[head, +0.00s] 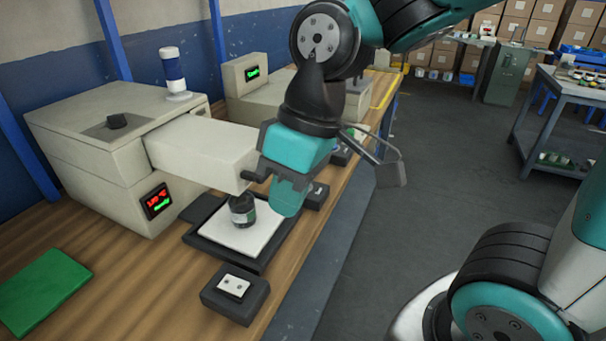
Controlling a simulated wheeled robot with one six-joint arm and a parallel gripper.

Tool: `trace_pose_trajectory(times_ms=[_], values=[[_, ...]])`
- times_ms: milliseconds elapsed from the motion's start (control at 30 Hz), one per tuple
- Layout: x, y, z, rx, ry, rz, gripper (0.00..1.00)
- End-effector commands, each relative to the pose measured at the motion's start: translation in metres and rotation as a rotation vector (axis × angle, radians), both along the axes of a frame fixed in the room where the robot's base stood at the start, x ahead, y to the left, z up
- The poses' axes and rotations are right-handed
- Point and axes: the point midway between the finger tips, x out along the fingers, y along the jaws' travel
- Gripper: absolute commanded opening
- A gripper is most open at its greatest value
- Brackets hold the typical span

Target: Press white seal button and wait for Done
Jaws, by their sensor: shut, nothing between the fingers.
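The heat sealer (110,150) is a large beige machine on the wooden bench, with an arm-like head reaching right. Its small display (157,201) shows a red line, apparently 120 °C, above a green line that seems to read Ready. A dark jar (242,211) stands upright on the white plate (222,240) of a black tray below the head. A black button box (235,293) with a pale two-part top sits at the front. Another dark box (316,195) stands behind the tray. My gripper (287,205) is shut and empty, pointing down beside the jar; its fingertips are not clear.
A green mat (45,290) lies at the bench's left. A second beige machine (258,95) with a green-lit display stands behind. Open floor (430,170) lies to the right, before a grey table (565,110).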

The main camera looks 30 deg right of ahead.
Motion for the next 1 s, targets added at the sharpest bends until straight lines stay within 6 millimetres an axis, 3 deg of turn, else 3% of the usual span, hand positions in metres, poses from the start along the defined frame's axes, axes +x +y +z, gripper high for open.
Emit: trace_pose_trajectory(times_ms=[33, 200, 300, 400, 600, 1000], values=[[0.032, -0.011, 0.003, -0.032, -0.003, -0.012, 0.00], [0.139, -0.071, -0.006, -0.159, -0.010, -0.026, 0.00], [0.185, -0.110, -0.018, -0.219, 0.002, -0.030, 0.00], [0.215, -0.142, -0.031, -0.261, 0.018, -0.033, 0.00], [0.240, -0.175, -0.045, -0.297, 0.034, -0.032, 0.00], [0.241, -0.176, -0.048, -0.298, 0.035, -0.030, 0.00]])
